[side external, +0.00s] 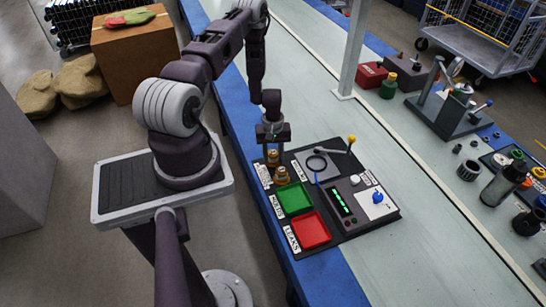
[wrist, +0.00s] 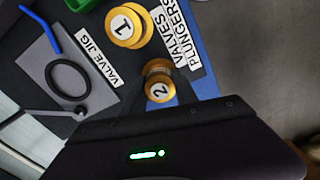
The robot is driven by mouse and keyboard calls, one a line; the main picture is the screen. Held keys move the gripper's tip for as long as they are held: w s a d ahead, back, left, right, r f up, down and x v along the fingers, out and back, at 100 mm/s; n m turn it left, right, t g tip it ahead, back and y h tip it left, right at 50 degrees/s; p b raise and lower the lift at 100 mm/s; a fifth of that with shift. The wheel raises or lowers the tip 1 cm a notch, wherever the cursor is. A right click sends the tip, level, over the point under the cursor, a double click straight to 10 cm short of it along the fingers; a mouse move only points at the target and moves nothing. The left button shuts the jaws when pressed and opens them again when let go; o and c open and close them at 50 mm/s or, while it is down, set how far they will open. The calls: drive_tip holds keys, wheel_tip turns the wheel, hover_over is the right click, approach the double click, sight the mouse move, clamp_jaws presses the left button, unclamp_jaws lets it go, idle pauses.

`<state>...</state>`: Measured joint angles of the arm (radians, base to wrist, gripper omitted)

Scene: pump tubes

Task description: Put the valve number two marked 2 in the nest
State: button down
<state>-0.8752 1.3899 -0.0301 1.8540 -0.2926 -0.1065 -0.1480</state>
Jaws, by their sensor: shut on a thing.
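The valve marked 2 (wrist: 159,88) is a brass-coloured cylinder with a black 2 on its pale top. My gripper (wrist: 158,72) is shut on it; in the side view the gripper (side external: 272,150) points down at the left end of the dark panel, with the valve (side external: 273,159) under it. I cannot tell whether the valve is clear of the panel. The valve marked 1 (wrist: 124,28) stands beside it, also seen in the side view (side external: 281,176). The nest appears to be the black ring (wrist: 68,78) on the grey plate labelled VALVE JIG; it also shows in the side view (side external: 316,163).
A blue rod (wrist: 42,28) lies beside the ring. A yellow-knobbed lever (side external: 351,140) rises behind the jig plate. The green tray (side external: 294,198) and red tray (side external: 311,230) lie nearer the camera. The pale conveyor (side external: 400,165) beyond the panel is largely clear.

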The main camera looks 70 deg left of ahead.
wheel_tip(320, 180, up, 9)
drive_tip(key=shift+w+f, duration=0.1)
drive_tip(key=shift+f, duration=0.05)
drive_tip(key=r, duration=0.2)
hover_over(316, 164)
wheel_tip(316, 164, down, 10)
drive_tip(key=shift+w+f, duration=0.1)
drive_tip(key=shift+f, duration=0.1)
drive_tip(key=c, duration=0.9)
unclamp_jaws()
drive_tip(key=shift+c, duration=0.2)
